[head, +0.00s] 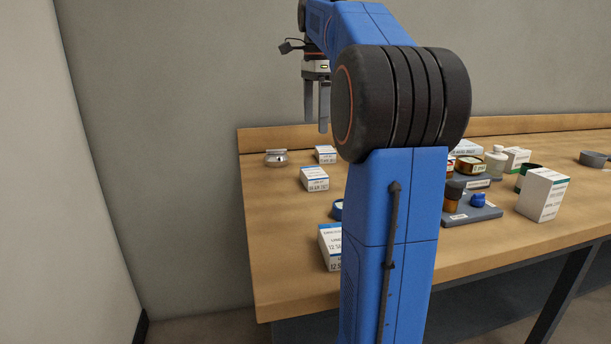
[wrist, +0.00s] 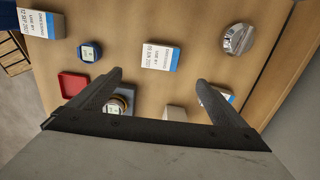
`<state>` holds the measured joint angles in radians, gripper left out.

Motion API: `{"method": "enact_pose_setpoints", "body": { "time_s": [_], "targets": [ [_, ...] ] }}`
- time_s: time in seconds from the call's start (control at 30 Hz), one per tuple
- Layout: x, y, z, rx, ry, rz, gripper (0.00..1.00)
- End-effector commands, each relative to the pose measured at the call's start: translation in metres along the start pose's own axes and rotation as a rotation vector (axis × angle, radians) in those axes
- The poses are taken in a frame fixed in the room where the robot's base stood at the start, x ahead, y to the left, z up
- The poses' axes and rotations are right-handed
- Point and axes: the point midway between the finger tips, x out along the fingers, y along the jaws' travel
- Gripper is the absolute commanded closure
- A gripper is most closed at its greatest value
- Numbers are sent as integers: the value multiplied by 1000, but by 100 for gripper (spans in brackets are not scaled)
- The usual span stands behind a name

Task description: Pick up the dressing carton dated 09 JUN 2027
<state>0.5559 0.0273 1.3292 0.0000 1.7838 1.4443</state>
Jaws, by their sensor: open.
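In the wrist view a white carton with a blue edge (wrist: 161,56) lies just beyond and between my fingertips. Its print seems to read 09 JUN 202-, with the last digit unclear. In the head view it is the small carton (head: 314,178) on the left of the table, its print too small to read surely. Another carton (head: 325,154) stands behind it; in the wrist view it is partly hidden by my right finger (wrist: 222,97). A third carton, dated 12 SEP (wrist: 40,22), stands at the front (head: 330,246). My gripper (head: 316,128) is open, empty, above the table, pointing down.
A silver-lidded jar (head: 276,158) stands at the back left. A blue-rimmed jar (wrist: 89,51) sits between the front and middle cartons. A red tray (wrist: 71,84) is nearby. A large white carton (head: 543,194) and a grey rack (head: 470,216) are right. Bare wood surrounds the middle carton.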

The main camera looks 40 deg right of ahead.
Motion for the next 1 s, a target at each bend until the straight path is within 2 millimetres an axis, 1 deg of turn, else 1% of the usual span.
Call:
{"method": "enact_pose_setpoints", "body": {
  "time_s": [0.4,0.6,0.7,0.87,1.0],
  "targets": [
    [72,1,0,0,-1,4,4],
    [102,1,0,0,0,3,4],
    [111,1,0,0,0,2,4],
    [119,0,0,0,0,1,4],
    [135,0,-2,0,0,3,4]
  ]
}}
